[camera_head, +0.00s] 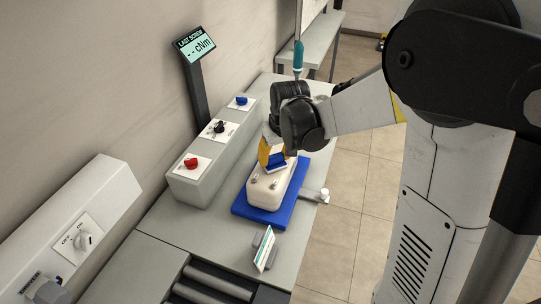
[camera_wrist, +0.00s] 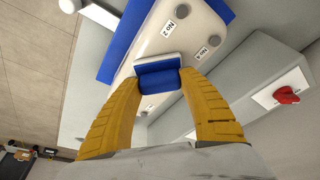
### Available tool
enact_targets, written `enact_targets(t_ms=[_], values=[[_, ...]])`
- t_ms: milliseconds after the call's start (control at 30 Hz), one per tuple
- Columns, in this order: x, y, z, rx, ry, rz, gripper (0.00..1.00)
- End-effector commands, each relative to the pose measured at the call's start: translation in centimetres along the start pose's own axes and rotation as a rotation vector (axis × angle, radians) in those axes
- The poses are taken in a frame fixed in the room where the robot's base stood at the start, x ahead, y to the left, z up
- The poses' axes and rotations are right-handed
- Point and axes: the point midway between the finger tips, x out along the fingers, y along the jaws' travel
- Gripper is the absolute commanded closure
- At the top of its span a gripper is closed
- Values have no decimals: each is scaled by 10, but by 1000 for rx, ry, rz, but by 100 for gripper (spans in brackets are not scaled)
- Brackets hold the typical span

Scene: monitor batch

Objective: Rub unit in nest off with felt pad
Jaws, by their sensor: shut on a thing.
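The unit (camera_head: 261,197) is a cream rounded block with metal screw heads on top, lying in a blue nest (camera_head: 249,213) on the grey bench. In the wrist view the unit (camera_wrist: 195,32) shows labels by its screws, and the nest (camera_wrist: 118,48) edges it. My gripper (camera_wrist: 160,82) has its yellow fingers shut on the felt pad (camera_wrist: 160,79), a blue block with a pale layer. In the head view my gripper (camera_head: 271,158) holds the pad (camera_head: 277,161) at the unit's far end. I cannot tell whether the pad touches the top.
A grey console (camera_head: 190,190) with red, black and blue knobs stands left of the nest. A display post (camera_head: 195,75) rises behind it. A teal screwdriver (camera_head: 298,57) hangs beyond my gripper. A small sign (camera_head: 264,250) and rollers (camera_head: 212,288) are at the front.

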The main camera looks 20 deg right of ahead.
Motion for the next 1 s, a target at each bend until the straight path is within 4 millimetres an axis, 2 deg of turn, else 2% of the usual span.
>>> enact_targets(t_ms=[200, 533, 1000], values=[[-4, 10, 9, 1, -1, 1, 85], [-8, 9, 8, 0, 0, 1, 85], [-56, 9, -6, 0, 0, 1, 85]])
